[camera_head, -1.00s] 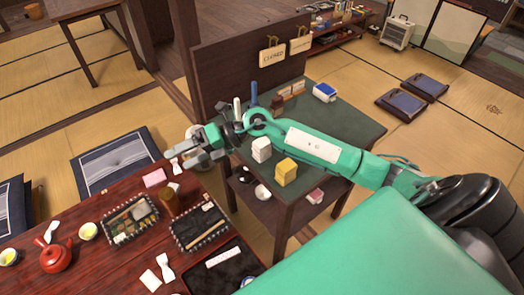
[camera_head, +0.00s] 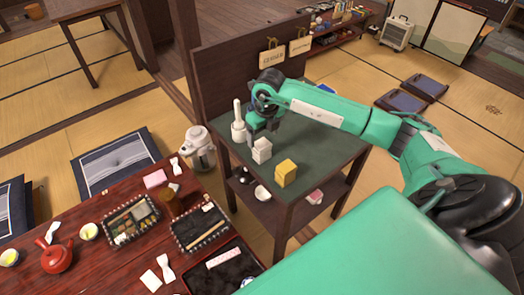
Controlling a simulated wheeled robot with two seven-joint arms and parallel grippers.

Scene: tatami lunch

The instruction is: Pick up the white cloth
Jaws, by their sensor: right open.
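A small white folded stack (camera_head: 262,150), which looks like the white cloth, sits on the dark green top of the small table (camera_head: 325,150). My right gripper (camera_head: 261,132) points down just behind the white stack, over the left part of that table. It is open and appears empty. Its fingers are small in the picture, and I cannot tell whether they touch the stack. My left gripper is not in view.
A yellow stack (camera_head: 286,173) stands right of the white one. A white upright holder (camera_head: 238,125) is close left of my right gripper. A white pot (camera_head: 200,150) stands beyond the red lunch table (camera_head: 95,215). The green top's right side is clear.

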